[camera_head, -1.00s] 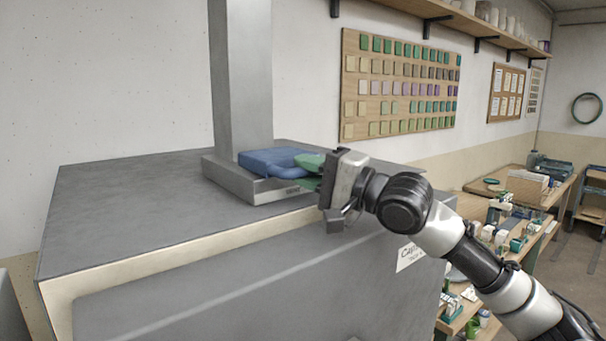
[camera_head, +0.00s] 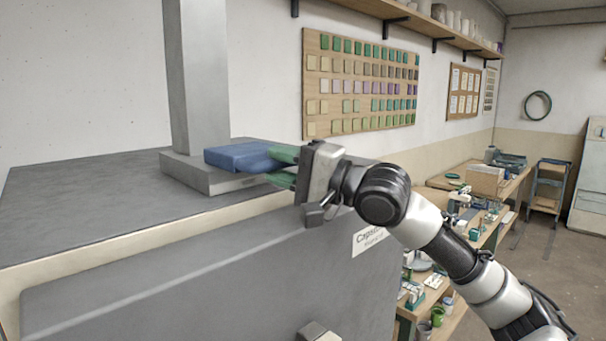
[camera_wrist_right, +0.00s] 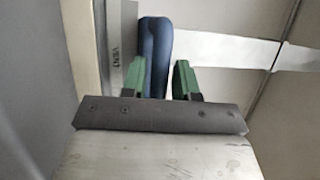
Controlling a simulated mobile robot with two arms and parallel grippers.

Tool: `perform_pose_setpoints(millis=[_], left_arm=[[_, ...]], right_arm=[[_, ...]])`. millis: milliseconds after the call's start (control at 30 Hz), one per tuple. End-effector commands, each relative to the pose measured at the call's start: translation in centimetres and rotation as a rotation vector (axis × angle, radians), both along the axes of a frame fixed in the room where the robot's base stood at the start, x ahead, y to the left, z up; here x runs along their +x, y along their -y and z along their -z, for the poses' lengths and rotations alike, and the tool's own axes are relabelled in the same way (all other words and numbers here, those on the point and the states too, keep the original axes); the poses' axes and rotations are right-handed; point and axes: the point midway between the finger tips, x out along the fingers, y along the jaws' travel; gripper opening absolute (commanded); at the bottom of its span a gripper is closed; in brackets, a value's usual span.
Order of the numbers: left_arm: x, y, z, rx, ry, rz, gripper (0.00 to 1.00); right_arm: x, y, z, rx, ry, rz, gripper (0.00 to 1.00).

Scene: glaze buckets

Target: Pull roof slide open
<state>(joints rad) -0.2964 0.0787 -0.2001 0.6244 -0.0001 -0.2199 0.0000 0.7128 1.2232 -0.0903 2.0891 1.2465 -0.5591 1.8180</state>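A blue handle (camera_head: 243,157) sticks out from the grey base (camera_head: 195,176) of the upright column on top of the large grey kiln-like box. I take it for the roof slide's handle. My right gripper (camera_head: 283,166) is at its right end, with two green fingers apart. In the right wrist view, the blue handle (camera_wrist_right: 155,55) lies between the fingers of the right gripper (camera_wrist_right: 160,80). It is close to the left finger, with a gap to the right finger. The base's side, lettered "VENT" (camera_wrist_right: 119,65), is left of it. My left gripper is not in view.
The box's grey top (camera_head: 80,190) is clear on the left. A grey column (camera_head: 198,75) rises behind the handle. A small grey block (camera_head: 318,332) shows at the bottom edge. Cluttered workbenches (camera_head: 480,180) stand at the right, beyond my right arm.

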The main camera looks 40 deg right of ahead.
Motion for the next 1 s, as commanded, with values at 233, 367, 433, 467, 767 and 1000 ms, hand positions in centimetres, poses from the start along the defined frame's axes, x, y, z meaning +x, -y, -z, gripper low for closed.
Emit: perform_pose_setpoints(millis=[233, 367, 433, 467, 767, 1000], left_arm=[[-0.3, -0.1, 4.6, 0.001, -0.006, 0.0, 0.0], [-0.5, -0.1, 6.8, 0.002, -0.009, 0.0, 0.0], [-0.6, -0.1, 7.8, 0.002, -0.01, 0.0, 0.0], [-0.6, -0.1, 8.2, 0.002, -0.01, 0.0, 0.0], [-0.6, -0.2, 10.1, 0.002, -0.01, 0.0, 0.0], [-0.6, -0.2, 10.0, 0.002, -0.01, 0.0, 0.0]], right_arm=[[-3.2, 1.8, 1.8, -0.003, -0.003, 0.005, 0.29], [-5.0, 2.6, 2.0, -0.001, 0.0, 0.002, 0.29], [-5.9, 3.0, 2.0, -0.001, 0.002, 0.001, 0.29], [-6.3, 3.2, 2.0, -0.002, 0.001, 0.001, 0.29], [-8.9, 4.5, 1.9, -0.001, 0.001, -0.001, 0.29], [-9.0, 4.6, 1.7, -0.002, 0.0, -0.001, 0.29]])
